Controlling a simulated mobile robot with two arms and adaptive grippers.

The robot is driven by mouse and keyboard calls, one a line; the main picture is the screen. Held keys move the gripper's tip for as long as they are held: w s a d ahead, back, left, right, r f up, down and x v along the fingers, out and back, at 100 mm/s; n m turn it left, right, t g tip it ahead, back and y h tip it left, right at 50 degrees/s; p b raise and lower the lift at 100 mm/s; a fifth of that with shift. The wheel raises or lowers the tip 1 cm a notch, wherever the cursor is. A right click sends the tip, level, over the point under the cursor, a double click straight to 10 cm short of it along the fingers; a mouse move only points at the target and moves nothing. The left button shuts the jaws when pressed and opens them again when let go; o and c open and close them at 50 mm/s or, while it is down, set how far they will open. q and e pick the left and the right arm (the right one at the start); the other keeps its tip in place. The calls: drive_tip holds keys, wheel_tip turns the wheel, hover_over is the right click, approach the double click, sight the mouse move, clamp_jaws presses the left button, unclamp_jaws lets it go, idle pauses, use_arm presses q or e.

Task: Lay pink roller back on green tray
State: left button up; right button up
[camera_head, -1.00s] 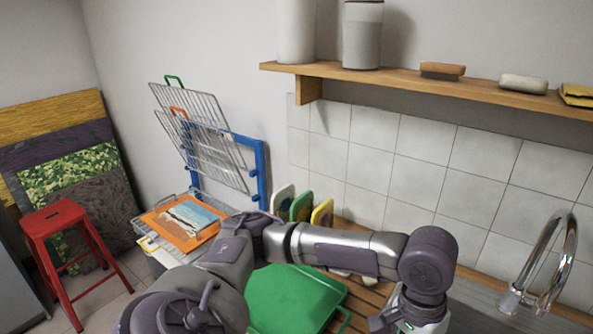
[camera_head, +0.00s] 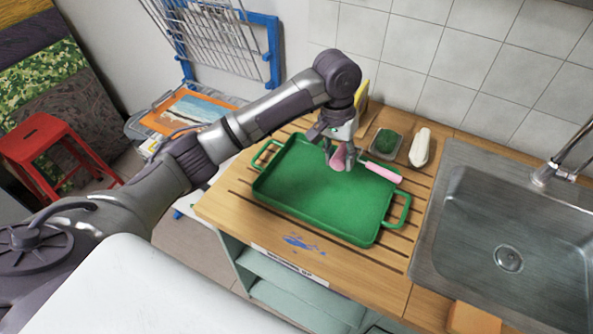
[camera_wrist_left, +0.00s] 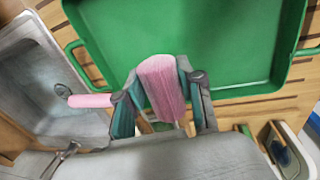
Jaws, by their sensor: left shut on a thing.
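The green tray (camera_head: 310,196) lies on the slatted wooden counter, with a handle at each end. My left gripper (camera_head: 341,158) is over the tray's back edge and shut on the pink roller (camera_head: 337,160). The roller's pink handle (camera_head: 383,172) points right, over the tray's back right corner. In the left wrist view the roller's fuzzy pink head (camera_wrist_left: 162,88) sits between the two fingers, and its handle (camera_wrist_left: 90,100) sticks out to the left. I cannot tell whether the roller touches the tray. My right gripper is not in view.
A steel sink (camera_head: 505,245) with a tap is to the right. Behind the tray are a small dish with green contents (camera_head: 386,143) and a white bottle-shaped item (camera_head: 420,147). A blue-framed drying rack (camera_head: 272,50) and a red stool (camera_head: 45,145) are at the left.

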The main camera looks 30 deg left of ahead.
use_arm(q)
drive_tip(key=p, duration=0.2)
hover_over(302, 182)
wheel_tip(302, 182, down, 5)
drive_tip(key=shift+r, duration=0.1)
drive_tip(key=shift+a+f, duration=0.2)
drive_tip(key=shift+f, duration=0.05)
wheel_tip(302, 182, down, 3)
drive_tip(key=shift+f+p, duration=0.1)
drive_tip(key=shift+p, duration=0.25)
drive_tip(key=shift+f, duration=0.45)
drive_tip(key=o, duration=1.1)
drive_tip(key=shift+f, duration=0.1)
drive_tip(key=shift+o, duration=0.2)
